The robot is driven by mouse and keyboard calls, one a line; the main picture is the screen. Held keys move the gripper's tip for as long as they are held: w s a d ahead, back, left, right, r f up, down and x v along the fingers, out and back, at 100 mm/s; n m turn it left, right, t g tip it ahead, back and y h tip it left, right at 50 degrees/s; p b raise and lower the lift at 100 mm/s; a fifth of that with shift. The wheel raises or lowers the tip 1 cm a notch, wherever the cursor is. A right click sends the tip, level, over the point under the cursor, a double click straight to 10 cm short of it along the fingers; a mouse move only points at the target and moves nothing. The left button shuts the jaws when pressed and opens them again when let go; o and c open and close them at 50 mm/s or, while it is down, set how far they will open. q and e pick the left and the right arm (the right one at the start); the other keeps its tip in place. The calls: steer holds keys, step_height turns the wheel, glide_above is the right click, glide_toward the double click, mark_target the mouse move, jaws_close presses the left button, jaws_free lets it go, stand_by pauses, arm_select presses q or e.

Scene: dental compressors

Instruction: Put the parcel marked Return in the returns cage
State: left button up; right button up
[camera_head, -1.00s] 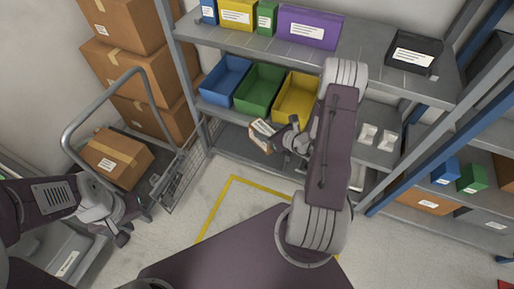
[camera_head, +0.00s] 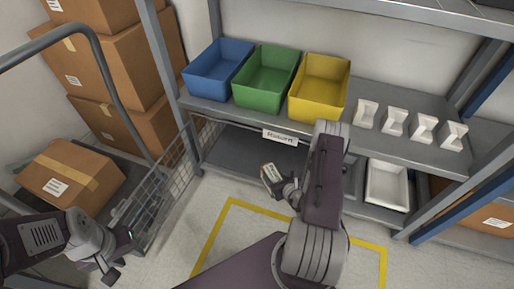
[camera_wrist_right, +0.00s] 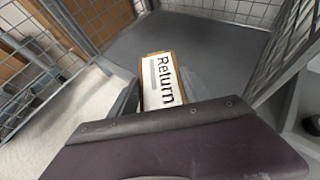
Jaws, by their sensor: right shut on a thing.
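The parcel marked Return (camera_head: 270,175) is a small brown box with a white label; the word "Return" reads clearly in the right wrist view (camera_wrist_right: 160,80). My right gripper (camera_head: 279,184) is shut on it and holds it in front of the returns cage. The cage (camera_head: 235,152) is the low grey bay under the bins, with a Return sign on the shelf edge above it. In the right wrist view its bare grey floor (camera_wrist_right: 195,42) lies beyond the parcel, between mesh walls. My left gripper (camera_head: 118,259) is open and empty at lower left.
Blue (camera_head: 218,70), green (camera_head: 265,78) and yellow (camera_head: 320,88) bins stand on the shelf above. A white tray (camera_head: 387,186) sits low on the right. A mesh-sided trolley with a carton (camera_head: 70,177) stands left. Yellow floor tape (camera_head: 212,240) marks clear floor.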

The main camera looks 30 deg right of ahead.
steer(key=w+d+b, duration=0.1)
steer(key=w+b, duration=0.8)
steer(key=w, duration=0.8)
steer(key=shift+d+r, duration=0.15)
steer(key=f+b, duration=0.2)
steer(key=w+f+b, duration=0.1)
steer(key=f+b, duration=0.1)
steer(key=shift+r, duration=0.25)
steer(key=o, duration=1.7)
steer(key=shift+s, duration=0.1)
steer(key=shift+c, duration=0.2)
